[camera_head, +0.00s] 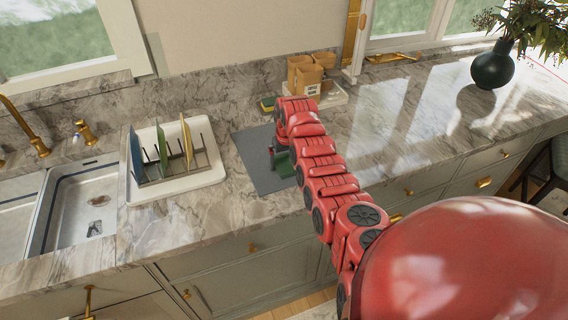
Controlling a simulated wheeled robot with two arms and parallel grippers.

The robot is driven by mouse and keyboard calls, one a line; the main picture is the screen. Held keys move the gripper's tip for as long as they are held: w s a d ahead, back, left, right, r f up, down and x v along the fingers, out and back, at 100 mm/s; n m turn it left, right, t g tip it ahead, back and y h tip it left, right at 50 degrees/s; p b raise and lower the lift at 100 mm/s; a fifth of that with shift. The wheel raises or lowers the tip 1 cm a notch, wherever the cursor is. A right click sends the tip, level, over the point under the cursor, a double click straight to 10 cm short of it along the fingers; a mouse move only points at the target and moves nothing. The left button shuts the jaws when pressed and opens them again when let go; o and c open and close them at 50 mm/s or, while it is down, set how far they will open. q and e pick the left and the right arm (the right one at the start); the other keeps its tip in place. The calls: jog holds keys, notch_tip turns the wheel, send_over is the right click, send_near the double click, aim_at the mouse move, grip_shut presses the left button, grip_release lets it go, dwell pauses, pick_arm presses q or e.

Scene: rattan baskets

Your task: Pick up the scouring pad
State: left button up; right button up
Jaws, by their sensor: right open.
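A dark green flat piece that looks like the scouring pad (287,164) lies on the grey mat (250,152) on the counter, partly hidden by my right gripper and arm. My right gripper (277,159) points down over the mat, right at the green pad. It is open; whether its fingers touch the pad cannot be told. My red right arm reaches in from the lower right. My left gripper is not in view.
A white dish rack (205,178) with several upright plates stands left of the mat, beside the sink (78,226). A dark vase (493,66) stands far right. The right counter is largely clear.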

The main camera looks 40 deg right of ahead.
jog(key=c, duration=1.3)
